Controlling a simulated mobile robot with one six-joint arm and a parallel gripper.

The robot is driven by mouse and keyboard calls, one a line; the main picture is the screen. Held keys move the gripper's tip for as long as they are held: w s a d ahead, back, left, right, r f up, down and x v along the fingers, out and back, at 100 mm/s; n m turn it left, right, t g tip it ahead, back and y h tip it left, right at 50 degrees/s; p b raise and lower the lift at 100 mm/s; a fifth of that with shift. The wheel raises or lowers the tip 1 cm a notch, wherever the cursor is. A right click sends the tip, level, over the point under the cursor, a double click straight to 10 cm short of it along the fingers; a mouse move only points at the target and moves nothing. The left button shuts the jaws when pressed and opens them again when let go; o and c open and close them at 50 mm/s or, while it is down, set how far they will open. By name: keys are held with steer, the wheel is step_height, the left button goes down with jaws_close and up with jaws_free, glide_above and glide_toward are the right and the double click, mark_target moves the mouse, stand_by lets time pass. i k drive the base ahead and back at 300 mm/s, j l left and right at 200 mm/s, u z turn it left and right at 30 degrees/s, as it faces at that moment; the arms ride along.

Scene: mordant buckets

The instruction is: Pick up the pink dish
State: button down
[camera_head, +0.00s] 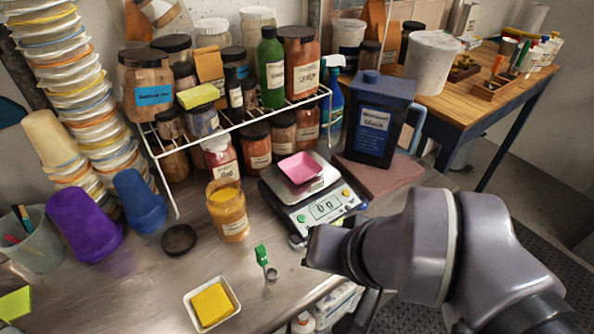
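The pink dish (301,168) is a small, shallow square dish. It sits on the pan of a digital scale (316,198) near the middle of the view, with the scale's display facing front. My gripper (311,247) is at the end of my grey arm, which reaches in from the lower right. It is just in front of the scale, below and apart from the dish. The fingers are dark and partly hidden by the arm, so I cannot tell how far apart they are.
A dark blue jug (379,120) stands right behind the scale on a reddish slab. A yellow jar (228,210) stands left of it. A wire rack (240,122) with several jars is behind. A white tray (212,304) with a yellow sponge lies at front; the counter between is mostly clear.

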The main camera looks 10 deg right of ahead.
mark_target(301, 168)
steer(key=i+u, duration=0.15)
steer(key=u, duration=0.3)
steer(key=i+l+u, duration=0.1)
steer(key=u, duration=0.35)
steer(key=i, duration=0.1)
